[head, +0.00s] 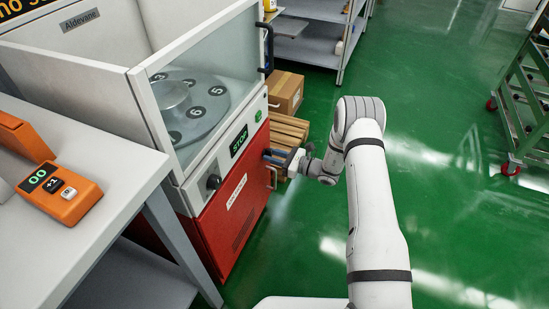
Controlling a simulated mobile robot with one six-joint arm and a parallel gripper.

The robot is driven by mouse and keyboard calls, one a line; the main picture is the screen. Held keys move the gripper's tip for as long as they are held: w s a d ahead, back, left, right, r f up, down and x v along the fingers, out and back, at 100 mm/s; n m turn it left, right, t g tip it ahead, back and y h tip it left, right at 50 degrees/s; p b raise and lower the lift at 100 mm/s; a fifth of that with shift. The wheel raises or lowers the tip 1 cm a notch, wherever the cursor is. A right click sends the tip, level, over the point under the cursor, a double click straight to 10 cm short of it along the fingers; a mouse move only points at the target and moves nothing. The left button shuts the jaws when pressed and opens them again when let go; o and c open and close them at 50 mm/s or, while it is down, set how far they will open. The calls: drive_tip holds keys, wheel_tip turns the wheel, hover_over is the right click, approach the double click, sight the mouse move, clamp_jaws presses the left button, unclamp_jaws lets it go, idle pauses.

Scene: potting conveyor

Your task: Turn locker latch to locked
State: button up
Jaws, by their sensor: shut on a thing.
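My gripper (271,156) reaches in from the right, at the upper right of the red front, just above that handle. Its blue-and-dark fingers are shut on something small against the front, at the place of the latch. The fingers cover the latch, so I cannot see which way it is turned.
Above the locker are a "STOP" display (239,141), a black knob (214,181) and a green button (258,116). A glass guard (215,60) encloses a numbered turntable (190,108). Cardboard boxes (285,91) stand behind. An orange counter (70,195) sits on the left bench.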

drive_tip(key=shift+s+a, duration=0.1)
drive_tip(key=shift+a, duration=0.05)
idle(0.4)
drive_tip(key=o, duration=0.6)
drive_tip(key=shift+o, duration=0.2)
drive_tip(key=shift+d, duration=0.3)
drive_tip(key=p+v, duration=0.1)
drive_tip(key=v, duration=0.6)
drive_tip(key=shift+d+p, duration=0.15)
drive_tip(key=shift+p, duration=0.25)
drive_tip(key=shift+s+r, duration=0.1)
drive_tip(key=shift+r, duration=0.05)
